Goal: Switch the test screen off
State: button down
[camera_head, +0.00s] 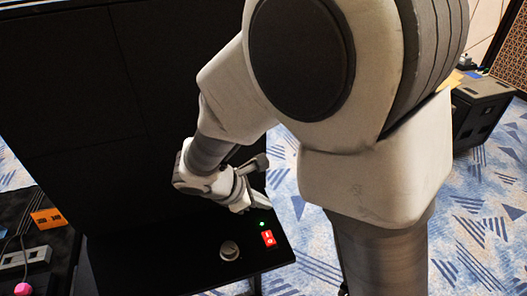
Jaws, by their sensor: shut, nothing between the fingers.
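A red rocker switch (268,238) with white marks sits near the right edge of a black shelf (185,262). A small green light (262,224) glows just above it. A round grey knob (229,250) is left of the switch. My gripper (246,205) is shut and empty, just behind and slightly left of the switch, apparently apart from it. Its fingertips are small and partly hidden, so its height over the shelf is unclear. A large black panelled surface (85,110), seemingly the screen wall, rises behind the shelf and shows no picture.
My arm covers the middle and upper right. At left, a dark table (60,245) holds an orange block (47,218), a grey box (25,260) and a pink ball (22,289). A black case (482,108) stands at right. Blue patterned carpet (480,225) is open at right.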

aim_at(265, 242)
jog(key=shift+a+f, duration=0.15)
jog(key=shift+a, duration=0.05)
jog(key=shift+f, duration=0.1)
jog(key=f+b, duration=0.2)
jog(key=s+f+b, duration=0.1)
jog(key=f+b, duration=0.2)
jog(key=s+f+b, duration=0.1)
jog(key=f+b, duration=0.1)
jog(key=f, duration=0.1)
jog(key=shift+s+d, duration=0.25)
jog(key=shift+d, duration=0.15)
jog(key=shift+f+b, duration=0.2)
jog(key=shift+b, duration=0.1)
dwell(1.6)
jog(key=shift+s+f+b, duration=0.15)
jog(key=shift+f+b, duration=0.15)
jog(key=shift+s+d+f+b, duration=0.1)
jog(key=shift+f+b, duration=0.25)
jog(key=shift+f, duration=0.05)
dwell(0.6)
jog(key=shift+r, duration=0.15)
jog(key=shift+w+r+p, duration=0.25)
jog(key=shift+r+p, duration=0.45)
jog(key=shift+p, duration=0.05)
